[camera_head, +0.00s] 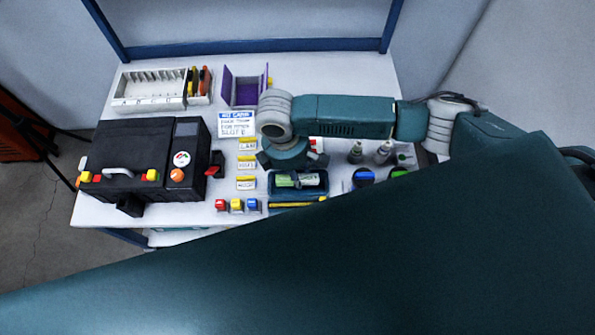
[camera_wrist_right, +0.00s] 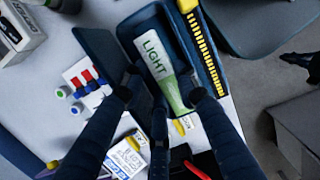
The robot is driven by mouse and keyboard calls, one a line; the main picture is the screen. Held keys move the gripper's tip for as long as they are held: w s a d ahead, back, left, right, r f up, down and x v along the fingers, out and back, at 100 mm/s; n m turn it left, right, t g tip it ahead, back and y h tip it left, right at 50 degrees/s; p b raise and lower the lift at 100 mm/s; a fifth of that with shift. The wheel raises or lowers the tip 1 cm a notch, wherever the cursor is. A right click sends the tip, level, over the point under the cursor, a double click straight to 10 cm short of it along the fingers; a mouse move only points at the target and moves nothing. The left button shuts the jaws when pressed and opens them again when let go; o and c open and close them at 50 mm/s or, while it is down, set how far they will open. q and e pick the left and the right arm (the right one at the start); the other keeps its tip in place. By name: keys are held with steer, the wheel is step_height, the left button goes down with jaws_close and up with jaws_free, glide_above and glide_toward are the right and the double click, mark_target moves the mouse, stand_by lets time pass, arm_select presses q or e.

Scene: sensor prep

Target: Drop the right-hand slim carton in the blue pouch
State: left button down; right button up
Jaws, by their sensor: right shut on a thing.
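The blue pouch (camera_head: 298,194) lies on the white table below my right arm and shows in the right wrist view (camera_wrist_right: 127,32) as a dark blue open container. A slim white and green carton (camera_head: 310,179) marked LIGHT (camera_wrist_right: 153,52) lies over or in the pouch. Whether it rests on the pouch floor I cannot tell. My right gripper (camera_head: 291,171) points down at the pouch, its fingers (camera_wrist_right: 163,90) shut on the carton. The gripper partly hides the carton in the head view. My left gripper is not in view.
A yellow strip (camera_head: 297,205) lies along the pouch's near side. Left are yellow-edged labels (camera_head: 246,162) and a black case (camera_head: 135,160). Bottles (camera_head: 384,150) stand to the right. A purple holder (camera_head: 243,92) and a white rack (camera_head: 148,88) stand at the back.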

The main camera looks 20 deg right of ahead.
steer(key=o, duration=1.3)
steer(key=shift+w+r, duration=0.1)
steer(key=shift+w+r+p, duration=0.1)
steer(key=shift+r+p, duration=0.65)
steer(key=shift+p, duration=0.2)
step_height(320, 180, up, 6)
steer(key=p, duration=0.7)
steer(key=shift+f, duration=0.25)
steer(key=shift+s+f, duration=0.15)
steer(key=shift+s, duration=0.1)
